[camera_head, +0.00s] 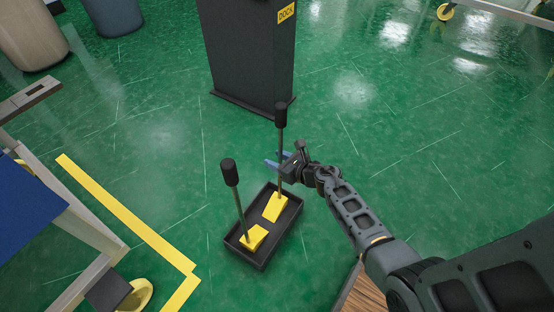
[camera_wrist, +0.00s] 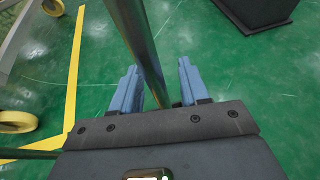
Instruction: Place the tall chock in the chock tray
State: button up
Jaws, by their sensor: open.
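The black chock tray (camera_head: 243,263) lies on the green floor in the head view. The tall chock (camera_head: 276,207), a yellow wedge with a long upright rod and black grip, is in the tray's far half. A second yellow chock (camera_head: 252,238) with a shorter, leaning handle is in the near half. My gripper (camera_head: 273,163) is at the tall chock's rod, above the wedge. In the wrist view, the open blue fingers (camera_wrist: 157,70) stand on either side of the grey rod (camera_wrist: 143,45), with gaps showing. The wedges are hidden there.
A dark dock pillar (camera_head: 247,50) with a yellow sign stands behind the tray. A cart with a blue top (camera_head: 25,190) is at left, beside a yellow floor line (camera_head: 125,213). A wooden edge (camera_head: 358,292) shows at bottom. Floor right of my arm is clear.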

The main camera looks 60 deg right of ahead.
jog(key=p+v, duration=0.4)
jog(key=v, duration=0.8)
jog(key=s+a+r+m, duration=0.7)
jog(key=r+m, duration=0.3)
jog(key=m, duration=0.1)
jog(key=s+a+r+m+t+y, duration=0.1)
jog(key=s+a+r+m, duration=0.6)
jog(key=r+m, duration=0.3)
jog(key=s+a+r+m+y, duration=0.1)
jog(key=s+a+r+m, duration=0.6)
jog(key=m, duration=0.6)
notch_tip(320, 180, up, 3)
jog(key=shift+a+t, duration=0.3)
jog(key=shift+a, duration=0.75)
jog(key=shift+a, duration=0.1)
